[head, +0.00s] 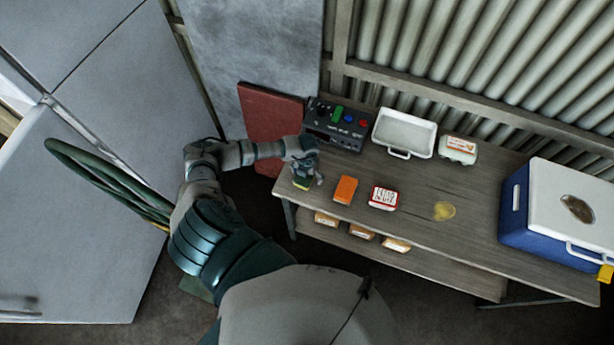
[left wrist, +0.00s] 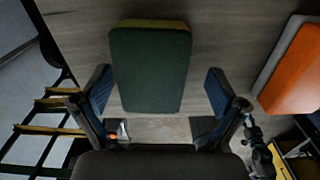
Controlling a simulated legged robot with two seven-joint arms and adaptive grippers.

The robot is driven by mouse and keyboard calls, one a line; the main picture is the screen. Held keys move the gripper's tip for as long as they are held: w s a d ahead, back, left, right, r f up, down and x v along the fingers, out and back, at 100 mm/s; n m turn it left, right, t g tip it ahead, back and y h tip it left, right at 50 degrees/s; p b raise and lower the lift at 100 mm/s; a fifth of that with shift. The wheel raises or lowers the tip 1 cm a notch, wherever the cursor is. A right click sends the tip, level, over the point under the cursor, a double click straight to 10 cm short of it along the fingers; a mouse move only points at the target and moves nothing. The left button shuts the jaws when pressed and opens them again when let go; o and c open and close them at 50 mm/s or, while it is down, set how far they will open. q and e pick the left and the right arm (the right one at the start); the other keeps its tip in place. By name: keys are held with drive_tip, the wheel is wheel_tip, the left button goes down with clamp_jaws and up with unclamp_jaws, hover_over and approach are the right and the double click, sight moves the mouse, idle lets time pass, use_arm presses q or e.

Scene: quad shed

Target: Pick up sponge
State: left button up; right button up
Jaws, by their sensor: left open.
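The sponge (left wrist: 150,68) is a green block with a yellow underside, lying on the wooden table. In the left wrist view it sits ahead of and between the fingers of my left gripper (left wrist: 158,92), with gaps on both sides. In the head view my left gripper (head: 308,176) is over the table's left end, and the sponge (head: 301,184) shows only partly beneath it. The left gripper is open and holds nothing. My right gripper is not in view.
An orange block (head: 345,190) lies just right of the sponge, then a red-and-white box (head: 383,197). Behind are a dark control box (head: 335,125), a white tray (head: 404,134) and a white carton (head: 458,149). A blue cooler (head: 561,214) stands at the right; a yellow stain (head: 444,211) marks the tabletop.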

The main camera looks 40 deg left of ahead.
use_arm(q)
drive_tip(key=shift+c, duration=0.5)
drive_tip(key=shift+a+f, duration=0.1)
drive_tip(key=shift+a, duration=0.3)
drive_tip(key=c, duration=0.7)
drive_tip(key=shift+a+f, duration=0.1)
drive_tip(key=shift+a, duration=0.2)
drive_tip(key=shift+s+d, duration=0.1)
drive_tip(key=shift+d+r, duration=0.1)
drive_tip(key=shift+r, duration=0.1)
wheel_tip(320, 180, up, 9)
drive_tip(key=shift+f+b, duration=0.1)
drive_tip(key=shift+b, duration=0.35)
drive_tip(key=shift+r, duration=0.45)
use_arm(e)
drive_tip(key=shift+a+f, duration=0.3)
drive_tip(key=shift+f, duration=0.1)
use_arm(q)
drive_tip(key=shift+c, duration=0.4)
